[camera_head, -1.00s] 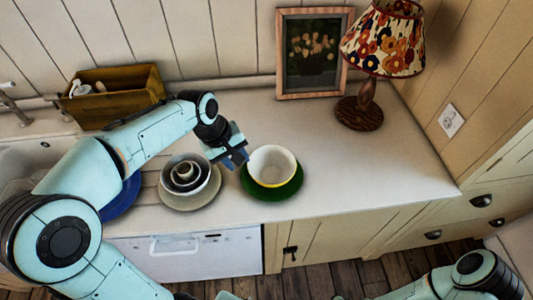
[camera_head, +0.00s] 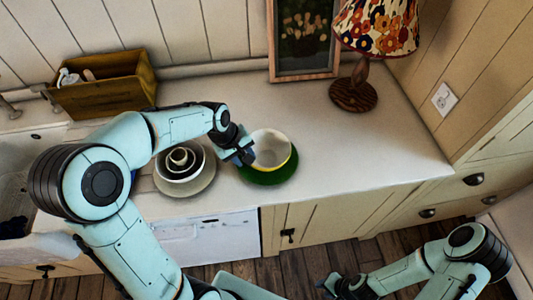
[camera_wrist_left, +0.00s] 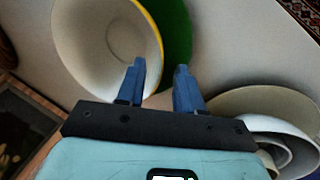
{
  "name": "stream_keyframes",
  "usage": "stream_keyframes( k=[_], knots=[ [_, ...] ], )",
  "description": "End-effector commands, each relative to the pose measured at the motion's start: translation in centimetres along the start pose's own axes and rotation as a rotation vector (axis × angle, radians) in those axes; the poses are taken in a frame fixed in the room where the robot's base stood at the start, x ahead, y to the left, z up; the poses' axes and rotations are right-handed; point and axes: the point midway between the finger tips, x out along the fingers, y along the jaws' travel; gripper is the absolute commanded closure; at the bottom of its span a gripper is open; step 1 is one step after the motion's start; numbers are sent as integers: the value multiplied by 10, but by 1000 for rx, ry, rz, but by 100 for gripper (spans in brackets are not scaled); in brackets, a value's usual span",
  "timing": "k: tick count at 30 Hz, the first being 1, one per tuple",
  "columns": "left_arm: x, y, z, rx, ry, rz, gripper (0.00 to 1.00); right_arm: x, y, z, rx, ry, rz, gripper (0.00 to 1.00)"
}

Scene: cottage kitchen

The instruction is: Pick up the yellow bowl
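The yellow bowl (camera_head: 272,146), white inside with a yellow rim, stands on a green plate (camera_head: 268,176) on the counter. My left gripper (camera_head: 246,154) is at the left side of the bowl. In the left wrist view its blue fingers (camera_wrist_left: 160,88) are apart, with the bowl's rim running between them. One finger overlaps the inside of the bowl (camera_wrist_left: 95,40) and the other is on the green plate's side (camera_wrist_left: 178,35). Contact cannot be told. My right gripper (camera_head: 334,284) is low, over the floor, away from the counter; its fingers are too small to read.
Nested bowls (camera_head: 182,160) on a pale plate (camera_head: 205,182) stand left of the left gripper. A wooden box (camera_head: 105,85), a framed picture (camera_head: 303,75) and a lamp (camera_head: 355,95) stand at the back. The counter right of the bowl is clear.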

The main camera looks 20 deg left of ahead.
Motion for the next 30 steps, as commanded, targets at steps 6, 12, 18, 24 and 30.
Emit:
stream_keyframes(
  k=[6,12,18,24,30],
  knots=[
    [22,1,-1,0,0,0,64,-2,-2,-2,-1,3,-1,67],
    [23,1,-1,0,1,1,64,-2,-2,-2,-1,3,-1,67],
    [23,1,-1,0,1,1,100,-2,-2,-2,-1,3,-1,67],
    [22,1,-1,0,2,2,100,-2,-2,-2,-1,3,-1,67],
    [18,3,-1,1,2,2,100,-2,-2,-3,-1,3,-1,67]
  ],
)
